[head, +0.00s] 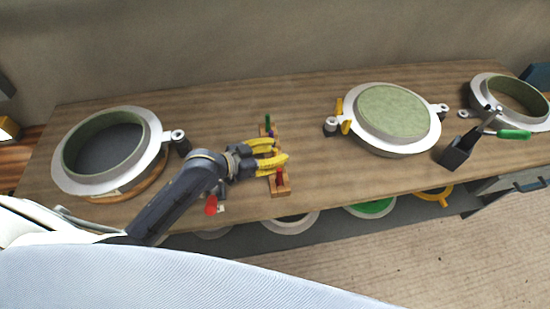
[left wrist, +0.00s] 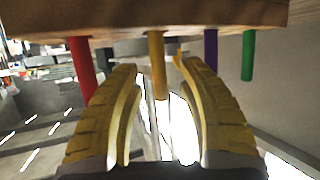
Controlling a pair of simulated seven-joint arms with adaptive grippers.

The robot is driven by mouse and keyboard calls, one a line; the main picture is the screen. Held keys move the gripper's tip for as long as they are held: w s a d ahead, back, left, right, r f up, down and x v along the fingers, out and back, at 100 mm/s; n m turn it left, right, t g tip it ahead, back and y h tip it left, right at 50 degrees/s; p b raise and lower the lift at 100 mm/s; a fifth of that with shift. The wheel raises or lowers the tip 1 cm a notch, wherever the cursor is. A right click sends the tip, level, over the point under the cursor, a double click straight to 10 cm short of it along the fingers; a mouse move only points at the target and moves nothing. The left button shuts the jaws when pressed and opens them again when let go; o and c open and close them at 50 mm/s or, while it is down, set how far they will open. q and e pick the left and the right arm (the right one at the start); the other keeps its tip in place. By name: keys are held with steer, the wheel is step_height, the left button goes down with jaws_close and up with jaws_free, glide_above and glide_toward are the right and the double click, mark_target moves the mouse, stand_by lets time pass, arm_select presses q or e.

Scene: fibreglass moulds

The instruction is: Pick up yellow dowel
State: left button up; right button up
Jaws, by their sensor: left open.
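A wooden block (head: 281,189) stands on the workbench and holds a row of upright dowels. The red dowel (head: 279,175) is at its near end and the green dowel (head: 268,119) at its far end, with a purple one beside the green. My left gripper (head: 278,152) is at the middle of the row, its yellow fingers open. In the left wrist view the yellow dowel (left wrist: 157,66) is in the block (left wrist: 120,20), between the open fingers, with a visible gap on each side. The yellow dowel is hidden by the fingers in the head view. My right gripper is not in view.
The red dowel (left wrist: 82,65) and purple dowel (left wrist: 210,50) flank the fingers in the left wrist view. Round moulds stand left (head: 155,150) and right (head: 430,125) on the workbench (head: 225,95). A dark holder (head: 455,155) stands at right. Bench between block and right mould is clear.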

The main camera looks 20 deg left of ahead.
arm_select(q)
jaws_close()
stand_by(0.4)
steer(key=shift+r, duration=0.15)
